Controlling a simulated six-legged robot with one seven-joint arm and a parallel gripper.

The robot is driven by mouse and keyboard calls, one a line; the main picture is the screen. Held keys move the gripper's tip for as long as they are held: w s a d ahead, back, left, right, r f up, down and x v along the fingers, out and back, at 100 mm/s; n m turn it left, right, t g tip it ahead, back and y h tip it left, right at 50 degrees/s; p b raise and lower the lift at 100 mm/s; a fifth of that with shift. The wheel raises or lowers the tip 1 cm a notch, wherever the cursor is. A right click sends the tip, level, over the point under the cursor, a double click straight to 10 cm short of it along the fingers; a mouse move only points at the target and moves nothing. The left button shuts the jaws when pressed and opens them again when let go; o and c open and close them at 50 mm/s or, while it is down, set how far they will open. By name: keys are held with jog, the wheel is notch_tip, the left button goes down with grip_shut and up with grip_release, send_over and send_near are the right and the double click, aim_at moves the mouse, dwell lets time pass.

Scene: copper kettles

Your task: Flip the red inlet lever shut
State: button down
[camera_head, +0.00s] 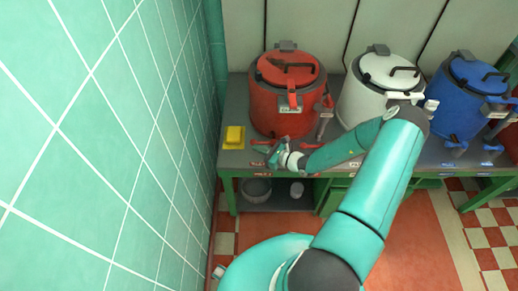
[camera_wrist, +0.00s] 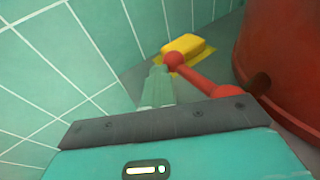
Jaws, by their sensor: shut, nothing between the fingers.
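The red inlet lever (camera_wrist: 197,76) shows in the wrist view as a rod with ball-like ends, in front of the red kettle (camera_wrist: 285,50). In the head view, part of the lever (camera_head: 260,142) shows at the foot of the red kettle (camera_head: 287,95), partly hidden by my gripper. My gripper (camera_head: 271,153) is shut and empty, at the bench's front edge below that kettle. In the wrist view its closed fingers (camera_wrist: 158,86) point forward just left of the lever's far end. I cannot tell whether they touch it.
A yellow block (camera_head: 233,136) lies on the bench left of the red kettle. A white kettle (camera_head: 385,84) and a blue kettle (camera_head: 463,95) stand to the right. The tiled wall (camera_head: 110,130) is close on the left. A bowl (camera_head: 256,190) sits on the shelf below.

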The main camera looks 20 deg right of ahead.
jog(key=v, duration=1.3)
jog(key=shift+s, duration=0.3)
jog(key=shift+d, duration=0.15)
jog(key=s+a+r+n+g+h, duration=0.1)
jog(key=a+r+n+g, duration=0.5)
jog(key=r+n, duration=0.35)
jog(key=s+a+r+n+g, duration=0.2)
jog(key=a+r+n+g, duration=0.3)
jog(key=a+r+n, duration=0.45)
jog(key=s+a+r+n+t+h, duration=0.1)
jog(key=s+r+n+h, duration=0.3)
jog(key=r, duration=0.6)
jog(key=s+a+r+n+t+h, duration=0.2)
jog(key=s+r+n, duration=0.4)
jog(key=r, duration=0.5)
jog(key=shift+s+a+t+h, duration=0.3)
jog(key=shift+s+a+h, duration=0.35)
jog(key=shift+s+h, duration=0.3)
